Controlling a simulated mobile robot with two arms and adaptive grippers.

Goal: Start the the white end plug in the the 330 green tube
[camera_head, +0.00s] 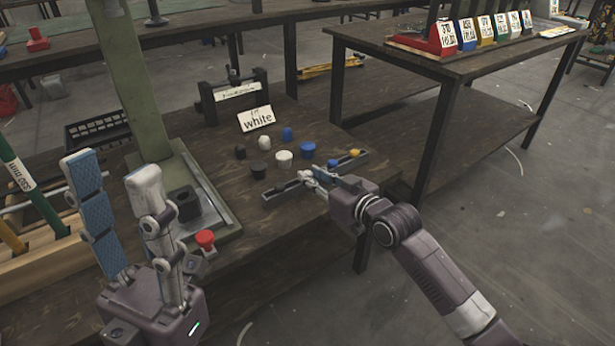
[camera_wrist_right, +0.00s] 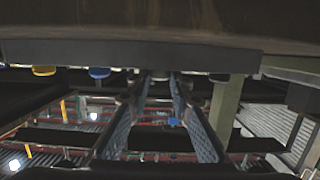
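A small white end plug (camera_head: 305,174) sits in a dark slotted rail (camera_head: 273,193) near the table's right edge. My right gripper (camera_head: 314,177) reaches over the rail with its fingertips around this plug. In the right wrist view the two blue-padded fingers (camera_wrist_right: 162,78) converge on a pale plug; whether they press on it is unclear. The 330 green tube (camera_head: 32,190) leans in a wooden rack at the left, with a white label. My left gripper (camera_head: 116,165) is open and empty, pointing up, between the rack and the green press.
Loose plugs, including a larger white one (camera_head: 284,157), stand behind the rail. A "white" sign (camera_head: 257,118) stands further back. A green press (camera_head: 130,80) with a black block (camera_head: 186,204) and red button (camera_head: 206,239) stands left. Yellow (camera_head: 354,153) and blue plugs share the rail.

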